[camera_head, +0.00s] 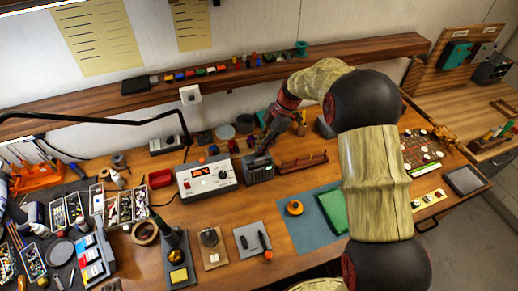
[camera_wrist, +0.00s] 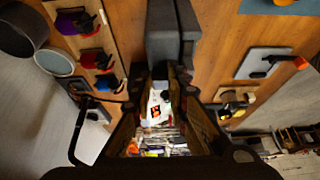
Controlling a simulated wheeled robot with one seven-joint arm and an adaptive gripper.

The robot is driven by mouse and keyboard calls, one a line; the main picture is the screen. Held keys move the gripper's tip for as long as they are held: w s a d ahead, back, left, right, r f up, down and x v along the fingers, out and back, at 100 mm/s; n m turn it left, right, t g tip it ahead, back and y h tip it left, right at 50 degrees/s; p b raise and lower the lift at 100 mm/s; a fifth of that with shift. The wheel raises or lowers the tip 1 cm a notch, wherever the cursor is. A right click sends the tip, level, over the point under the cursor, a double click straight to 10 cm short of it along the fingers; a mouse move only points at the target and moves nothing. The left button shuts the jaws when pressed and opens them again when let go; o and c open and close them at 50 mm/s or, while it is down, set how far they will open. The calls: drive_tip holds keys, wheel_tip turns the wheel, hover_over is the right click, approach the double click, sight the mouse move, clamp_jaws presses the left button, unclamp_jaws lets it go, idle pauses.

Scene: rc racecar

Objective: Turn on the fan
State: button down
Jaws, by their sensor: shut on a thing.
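A small dark grey box with a grilled front (camera_head: 259,172), which looks like the fan, stands on the wooden bench right of the white soldering station (camera_head: 207,179). My gripper (camera_head: 262,152) reaches down from the right onto the top of this box. In the wrist view the dark grey body (camera_wrist: 162,45) sits at the top centre, and my gripper's two fingers (camera_wrist: 160,78) close around its near end. The soldering station (camera_wrist: 157,108) shows beyond the fingers. Any switch on the box is hidden or too small to make out.
A brown rack (camera_head: 303,163) stands close to the box's right. A blue mat (camera_head: 302,232) with an orange round item and green block lies in front right. Small boards and a soldering iron stand (camera_head: 178,262) lie in front. A shelf (camera_head: 230,76) runs behind.

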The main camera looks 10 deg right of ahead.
idle(0.4)
drive_tip(key=c, duration=2)
unclamp_jaws()
